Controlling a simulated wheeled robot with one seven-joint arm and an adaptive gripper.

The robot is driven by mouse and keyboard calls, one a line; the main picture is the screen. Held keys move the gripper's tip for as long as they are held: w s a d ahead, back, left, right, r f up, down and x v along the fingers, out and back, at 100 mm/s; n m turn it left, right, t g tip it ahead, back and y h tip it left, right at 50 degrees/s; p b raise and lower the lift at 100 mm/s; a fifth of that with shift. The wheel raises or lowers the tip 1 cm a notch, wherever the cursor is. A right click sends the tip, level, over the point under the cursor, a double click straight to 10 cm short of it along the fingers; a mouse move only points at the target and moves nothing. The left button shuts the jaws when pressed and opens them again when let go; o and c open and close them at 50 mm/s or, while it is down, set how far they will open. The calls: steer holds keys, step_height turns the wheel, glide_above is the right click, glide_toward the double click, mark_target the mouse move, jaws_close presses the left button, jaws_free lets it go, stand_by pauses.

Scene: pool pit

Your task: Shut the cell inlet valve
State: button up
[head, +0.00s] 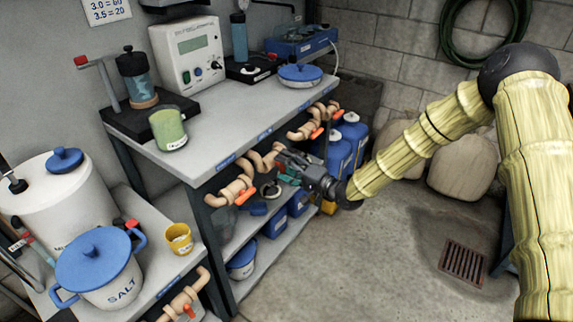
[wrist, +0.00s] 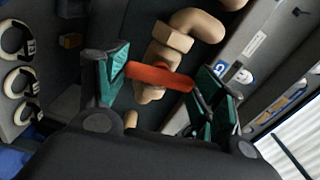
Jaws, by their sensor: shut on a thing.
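Tan pipes with orange valve handles run along the front of the grey bench (head: 228,128). My gripper (head: 284,166) is at the middle pipe (head: 262,160), below the bench edge. In the wrist view, my gripper (wrist: 160,85) has its green-padded fingers at the two ends of an orange valve handle (wrist: 160,77) and is shut on it. The handle lies across its tan pipe (wrist: 167,42). In the head view the gripper hides this handle. Another orange handle (head: 246,197) is on the nearer left pipe, and one (head: 317,133) on the farther right pipe. Label writing is too small to read.
A yellow cup (head: 179,238) and salt pot (head: 98,267) stand on the lower left bench. A green candle-like jar (head: 168,129) stands near the grey bench's front edge. Blue containers (head: 338,150) stand beyond my gripper. Open floor with a drain grate (head: 464,262) lies right.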

steer(key=shift+m, duration=0.9)
steer(key=o, duration=1)
steer(key=shift+s+d, duration=0.2)
steer(key=shift+d, duration=0.1)
steer(key=v, duration=1.1)
steer(key=shift+s+d, duration=0.1)
steer(key=shift+d, duration=0.05)
